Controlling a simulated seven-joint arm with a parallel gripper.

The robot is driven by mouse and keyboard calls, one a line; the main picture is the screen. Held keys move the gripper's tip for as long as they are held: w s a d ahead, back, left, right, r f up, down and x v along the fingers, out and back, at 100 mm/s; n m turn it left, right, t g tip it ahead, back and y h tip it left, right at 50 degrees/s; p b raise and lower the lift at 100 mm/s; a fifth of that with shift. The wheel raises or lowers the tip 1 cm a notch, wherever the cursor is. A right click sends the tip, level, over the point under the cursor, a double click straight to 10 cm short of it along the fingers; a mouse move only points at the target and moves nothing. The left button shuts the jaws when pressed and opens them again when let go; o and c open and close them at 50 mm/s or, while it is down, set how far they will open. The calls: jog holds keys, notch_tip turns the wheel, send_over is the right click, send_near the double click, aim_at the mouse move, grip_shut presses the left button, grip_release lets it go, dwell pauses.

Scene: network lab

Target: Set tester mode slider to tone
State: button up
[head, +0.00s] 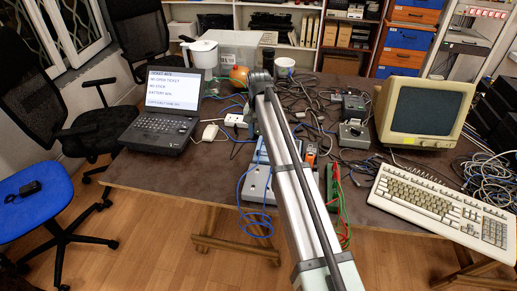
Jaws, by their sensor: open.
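My arm runs up the middle of the head view from the bottom edge to a dark joint near the back of the table. My gripper does not show; the arm may hide it. A grey box-shaped device (257,184) with a blue cable lies left of the arm, partly covered by it. A smaller grey box (353,134) sits right of the arm, near a dark box (354,106). I cannot tell which device is the tester. No mode slider or its setting can be made out at this size.
A laptop (162,136) with text on its screen stands at left. A beige monitor (419,111) and a keyboard (443,207) are at right. A green board (332,188) with red and green leads lies beside my arm. Cables clutter the table (190,172); its front left is clear.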

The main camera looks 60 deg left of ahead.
aim_at(258, 151)
notch_tip(258, 151, down, 8)
dwell(0.4)
jog(key=shift+c, duration=0.4)
grip_shut()
